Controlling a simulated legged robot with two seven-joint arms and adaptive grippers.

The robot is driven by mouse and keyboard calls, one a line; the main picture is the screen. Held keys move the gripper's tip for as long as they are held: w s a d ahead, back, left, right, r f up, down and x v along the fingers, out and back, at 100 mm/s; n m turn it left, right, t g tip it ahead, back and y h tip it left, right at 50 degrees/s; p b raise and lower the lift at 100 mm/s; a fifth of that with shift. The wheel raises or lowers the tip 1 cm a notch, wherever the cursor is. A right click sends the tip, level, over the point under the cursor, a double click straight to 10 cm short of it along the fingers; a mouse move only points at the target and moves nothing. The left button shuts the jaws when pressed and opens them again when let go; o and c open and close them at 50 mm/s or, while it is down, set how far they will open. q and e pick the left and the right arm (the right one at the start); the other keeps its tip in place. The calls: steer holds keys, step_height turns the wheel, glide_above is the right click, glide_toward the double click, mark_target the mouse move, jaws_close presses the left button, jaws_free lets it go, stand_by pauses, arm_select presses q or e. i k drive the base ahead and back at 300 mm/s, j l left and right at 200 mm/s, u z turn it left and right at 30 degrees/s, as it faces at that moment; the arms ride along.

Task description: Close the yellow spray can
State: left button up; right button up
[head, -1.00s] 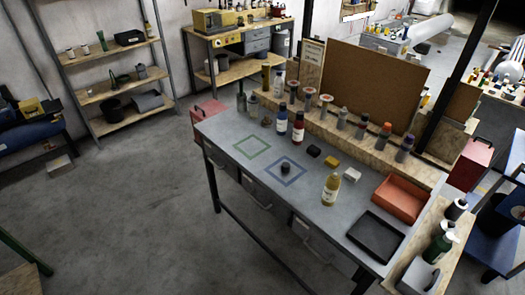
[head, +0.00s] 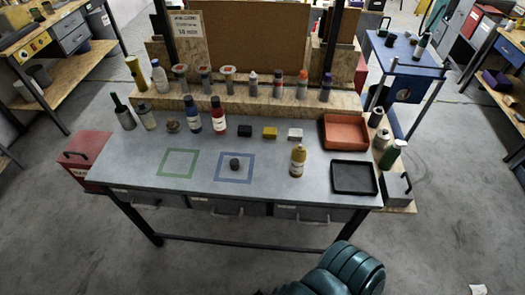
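The yellow spray can (head: 298,160) stands upright on the grey workbench (head: 265,190), right of centre near the front. Its body is yellow with a pale label, and its narrow top shows no black cap. A small black round piece, which looks like a cap (head: 234,164), sits inside the blue taped square (head: 222,177), left of the can and apart from it. Neither of my grippers can be made out in the head view.
A green taped square (head: 166,174) on the left is empty. A black tray (head: 354,190) and an orange tray (head: 323,133) lie right of the can. Black, yellow and white blocks (head: 295,134) and several bottles (head: 217,128) stand behind. The bench front is mostly clear.

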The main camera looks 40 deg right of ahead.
mark_target(300, 153)
steer(key=i+j+z, duration=0.25)
steer(key=z, duration=0.15)
steer(key=i+j+z, duration=0.5)
steer(key=j+z, duration=0.25)
steer(key=l, duration=0.1)
